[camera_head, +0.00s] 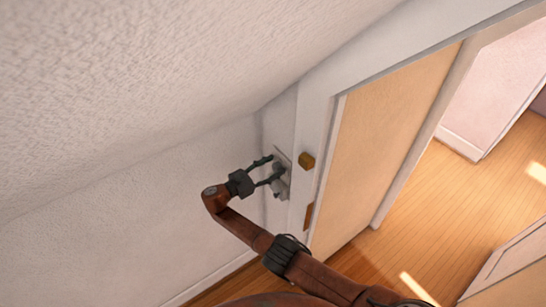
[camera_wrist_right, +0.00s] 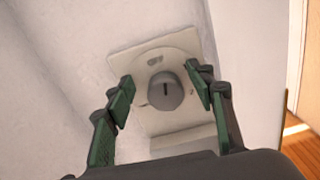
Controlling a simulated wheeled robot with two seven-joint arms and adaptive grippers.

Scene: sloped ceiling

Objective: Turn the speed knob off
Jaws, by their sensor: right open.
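The speed knob (camera_wrist_right: 165,91) is a round grey knob with a dark vertical mark, on a pale wall plate (camera_wrist_right: 124,60) with a curved dial. In the head view the plate (camera_head: 283,156) sits on the narrow wall beside the door frame, and the gripper partly hides the knob. My right gripper (camera_head: 268,171) is open in front of the plate. In the right wrist view its two green-padded fingers (camera_wrist_right: 163,92) stand on either side of the knob, with a gap on the left; contact on the right is hard to tell. My left gripper is not in view.
A white door frame (camera_head: 309,135) stands just right of the plate, with a brass-coloured block (camera_head: 306,160) on it. A tan door panel (camera_head: 385,125) is further right. Textured white wall (camera_head: 130,200) lies left, and wooden floor (camera_head: 450,210) is open at the right.

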